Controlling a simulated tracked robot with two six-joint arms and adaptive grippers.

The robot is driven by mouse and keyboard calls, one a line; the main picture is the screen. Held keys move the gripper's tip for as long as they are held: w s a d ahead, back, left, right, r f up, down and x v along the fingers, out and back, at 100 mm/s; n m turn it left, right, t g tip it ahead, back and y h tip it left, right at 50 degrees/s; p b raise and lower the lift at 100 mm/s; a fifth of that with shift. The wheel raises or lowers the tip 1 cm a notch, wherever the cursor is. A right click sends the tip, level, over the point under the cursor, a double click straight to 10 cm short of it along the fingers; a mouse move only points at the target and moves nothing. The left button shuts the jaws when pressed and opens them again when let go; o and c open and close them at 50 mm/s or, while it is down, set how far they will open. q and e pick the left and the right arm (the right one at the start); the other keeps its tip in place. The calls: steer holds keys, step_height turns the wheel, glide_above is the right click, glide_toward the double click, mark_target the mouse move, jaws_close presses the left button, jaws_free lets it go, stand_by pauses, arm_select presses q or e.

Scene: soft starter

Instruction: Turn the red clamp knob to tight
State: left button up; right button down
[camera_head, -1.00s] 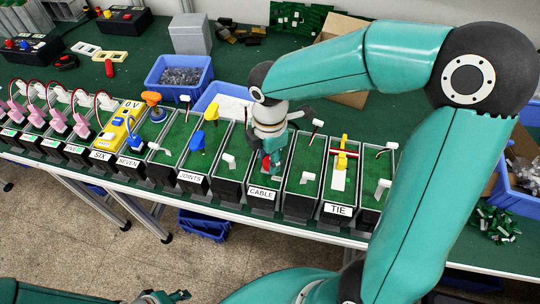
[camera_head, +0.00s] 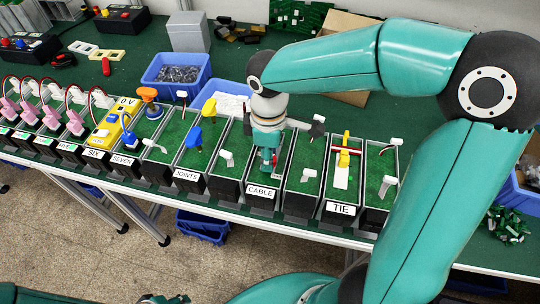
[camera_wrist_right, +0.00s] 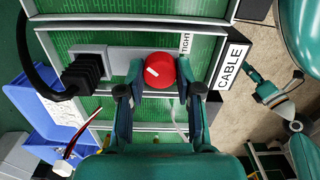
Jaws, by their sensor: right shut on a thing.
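The red clamp knob (camera_wrist_right: 160,70) sits on a grey block (camera_wrist_right: 105,60) on the green board of the CABLE station. A white mark on the knob lies at a slant. The TIGHT label (camera_wrist_right: 186,43) is beside the knob, toward the CABLE label (camera_wrist_right: 231,67). My right gripper (camera_wrist_right: 160,78) has one finger on each side of the knob and is shut on it. In the head view my right gripper (camera_head: 268,160) reaches down into the CABLE station and mostly hides the knob. My left gripper (camera_wrist_right: 262,88) shows small in the right wrist view; its finger opening is unclear.
A black cable gland (camera_wrist_right: 85,73) with a thick cable is at the block's far end. Neighbouring stations stand close on both sides, including the TIE station (camera_head: 343,207) with a yellow tool (camera_head: 345,155). Blue bins (camera_head: 178,75) stand behind the row.

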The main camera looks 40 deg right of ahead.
steer(key=m+b, duration=0.1)
steer(key=m, duration=0.4)
steer(key=shift+w+m+b, duration=0.15)
steer(key=shift+m+b, duration=0.15)
steer(key=shift+b, duration=0.05)
steer(key=shift+r+m+b, duration=0.15)
steer(key=shift+m+b, duration=0.35)
steer(key=shift+m, duration=1.7)
steer(key=c, duration=0.9)
jaws_free()
steer(key=shift+c, duration=0.2)
steer(key=shift+o, duration=0.9)
